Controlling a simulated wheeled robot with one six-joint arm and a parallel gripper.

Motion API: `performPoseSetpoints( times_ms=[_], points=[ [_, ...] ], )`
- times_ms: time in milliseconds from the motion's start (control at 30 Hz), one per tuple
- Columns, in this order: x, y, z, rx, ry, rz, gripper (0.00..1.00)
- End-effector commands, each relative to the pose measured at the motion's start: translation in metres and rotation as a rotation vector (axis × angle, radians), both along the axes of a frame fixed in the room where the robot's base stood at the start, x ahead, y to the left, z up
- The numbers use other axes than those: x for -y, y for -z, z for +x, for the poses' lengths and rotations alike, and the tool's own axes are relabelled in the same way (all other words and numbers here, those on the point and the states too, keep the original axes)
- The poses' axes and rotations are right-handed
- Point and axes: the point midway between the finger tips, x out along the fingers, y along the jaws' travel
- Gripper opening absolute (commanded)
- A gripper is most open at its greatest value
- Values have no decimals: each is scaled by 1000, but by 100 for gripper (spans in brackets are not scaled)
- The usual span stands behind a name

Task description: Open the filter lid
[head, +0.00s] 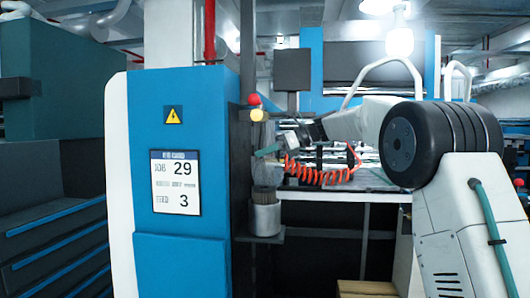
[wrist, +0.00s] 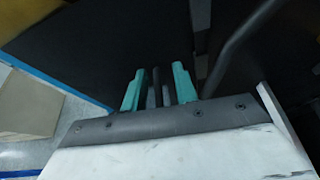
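A filter-like unit stands at the right side of the blue cabinet in the head view, with a ribbed grey body (head: 266,172) above a metal cup (head: 264,216). I cannot make out the lid clearly; my gripper (head: 268,150) is in front of that part. In the wrist view my gripper's two teal fingers (wrist: 157,80) stand apart, with dark rods between them. Whether these rods belong to the gripper or the unit is unclear. No held object is recognisable.
The blue cabinet (head: 184,120) with a job card (head: 175,182) stands left of the unit. A red coiled hose (head: 322,176) hangs by my arm. A dark bar (wrist: 238,45) runs diagonally right of the fingers in the wrist view. A work table (head: 335,196) lies behind.

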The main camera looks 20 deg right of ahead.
Motion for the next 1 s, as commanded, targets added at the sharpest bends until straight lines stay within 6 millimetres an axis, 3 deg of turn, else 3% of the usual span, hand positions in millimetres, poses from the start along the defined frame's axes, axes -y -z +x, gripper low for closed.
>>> performPoseSetpoints(
  times_ms=[333,733,1000],
  points=[
    [3,-4,-2,2,0,2,29],
    [58,-26,-21,1,2,1,29],
    [68,-31,-26,1,0,1,29]
  ],
)
